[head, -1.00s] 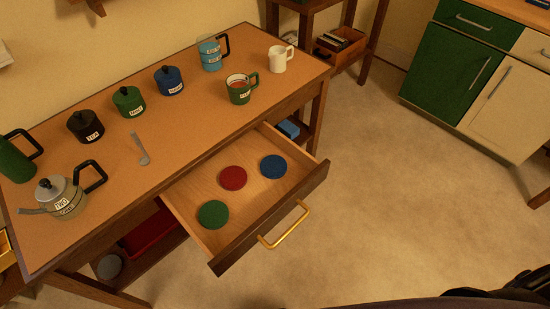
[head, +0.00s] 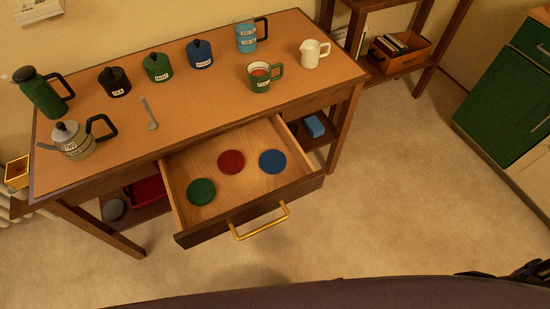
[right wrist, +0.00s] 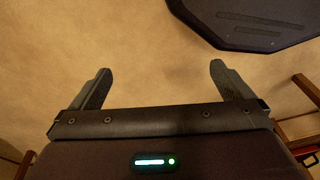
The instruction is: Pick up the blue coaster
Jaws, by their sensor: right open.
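The blue coaster (head: 272,161) lies flat in the open desk drawer (head: 183,211), at the right of the drawer floor. A red coaster (head: 231,162) lies to its left and a green coaster (head: 201,191) lies nearer the front left. In the right wrist view my right gripper (right wrist: 159,82) is open and empty, its two fingers wide apart over bare floor. No coaster shows in that view. My left gripper is not in the head view.
The desk top (head: 205,100) above the drawer holds a teapot (head: 73,140), several lidded canisters, a spoon (head: 149,113), a green mug (head: 260,78) and a white jug (head: 311,53). The drawer's brass handle (head: 260,224) sticks out in front. The carpet (head: 400,190) to the right is clear.

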